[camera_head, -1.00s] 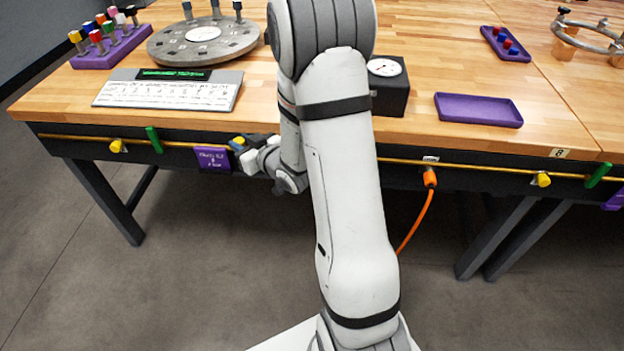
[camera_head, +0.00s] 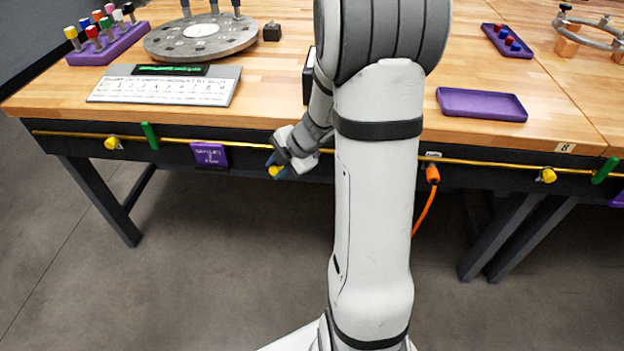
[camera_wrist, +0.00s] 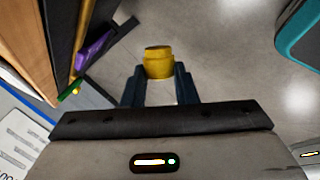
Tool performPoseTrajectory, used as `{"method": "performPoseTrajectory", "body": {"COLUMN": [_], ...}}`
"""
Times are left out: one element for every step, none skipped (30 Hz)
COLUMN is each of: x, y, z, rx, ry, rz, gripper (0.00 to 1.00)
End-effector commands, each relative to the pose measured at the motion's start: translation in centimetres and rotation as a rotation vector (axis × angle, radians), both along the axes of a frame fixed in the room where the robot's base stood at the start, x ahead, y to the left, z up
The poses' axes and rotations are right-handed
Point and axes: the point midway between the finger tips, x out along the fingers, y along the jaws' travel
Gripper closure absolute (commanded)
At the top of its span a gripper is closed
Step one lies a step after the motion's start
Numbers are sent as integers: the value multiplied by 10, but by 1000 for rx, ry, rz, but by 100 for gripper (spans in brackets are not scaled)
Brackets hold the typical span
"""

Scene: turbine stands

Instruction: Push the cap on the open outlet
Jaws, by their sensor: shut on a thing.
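A yellow cap (camera_head: 275,171) is held between the blue fingertips of my gripper (camera_head: 273,165), in front of the bench's front edge. The cap also shows in the wrist view (camera_wrist: 158,65), gripped between the two dark fingers (camera_wrist: 159,82), with grey floor behind it. A brass pipe (camera_head: 178,139) runs along the bench front. Yellow caps sit along it at the left (camera_head: 112,143) and at the right (camera_head: 547,174). I cannot make out an open outlet; my arm hides part of the pipe.
A purple holder (camera_head: 210,155) hangs at the bench front, left of my gripper. Green levers (camera_head: 150,135) (camera_head: 605,170) stick out by the pipe. An orange hose (camera_head: 425,207) hangs from a connector right of my arm. The floor before the bench is clear at left.

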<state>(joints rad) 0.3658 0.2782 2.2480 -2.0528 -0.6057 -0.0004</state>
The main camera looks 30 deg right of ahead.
Motion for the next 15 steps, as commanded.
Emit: {"method": "performPoseTrajectory", "body": {"x": [-6,-9,-13,-16,-19,-23,-26,-28,-32,-34,-37,-39,-41,-42,-44], "y": [-8,-13,-18,-23,-27,-34,-38,-43,-48,-52,-56,-61,-64,-66,-69], "z": [-5,-7,-10,-12,-14,-16,-18,-19,-21,-22,-23,-25,-25,-26,-27], "rx": [-48,-78,-112,-135,-157,-183,-202,-218,-238,-250,-262,-275,-284,-291,-299], "ry": [-26,-43,-66,-82,-99,-122,-139,-156,-176,-191,-205,-222,-233,-244,-255], "rz": [55,93,138,170,202,243,272,300,335,358,382,409,427,443,462], "gripper": [100,100,100,100,100,100,100,100,100,100,100,100,100,100,100]}}
